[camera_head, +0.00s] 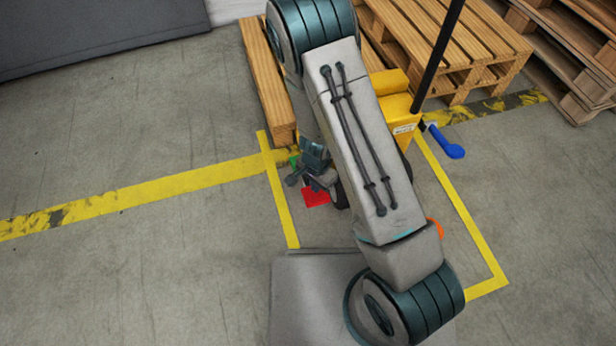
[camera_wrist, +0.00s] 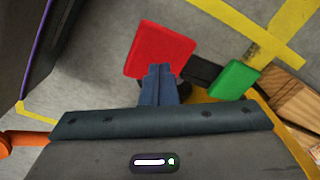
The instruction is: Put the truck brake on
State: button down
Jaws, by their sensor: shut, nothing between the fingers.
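The yellow pallet truck (camera_head: 398,105) stands inside the yellow floor marking, largely hidden behind my arm. A red pedal (camera_head: 315,197) sticks out low at its near left side, and a small green pedal (camera_head: 293,161) shows beyond it. In the wrist view the red pedal (camera_wrist: 160,50) and the green pedal (camera_wrist: 234,80) lie at the ends of a dark bar (camera_wrist: 200,72). My gripper (camera_wrist: 160,70) is shut and empty, its fingertips over the lower edge of the red pedal. I cannot tell whether they touch it.
A blue lever (camera_head: 446,142) sticks out at the truck's right, and an orange part (camera_head: 436,229) shows beside my arm. Wooden pallets (camera_head: 445,45) stand behind. A dark upright pole (camera_head: 437,55) rises near the truck. The floor to the left is clear.

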jog(key=shift+f, duration=0.1)
jog(key=shift+f+b, duration=2.15)
jog(key=shift+f, duration=0.15)
jog(key=shift+r, duration=0.2)
notch_tip(320, 180, up, 9)
jog(key=p, duration=0.8)
jog(key=shift+f+p, duration=0.1)
jog(key=shift+p, duration=0.2)
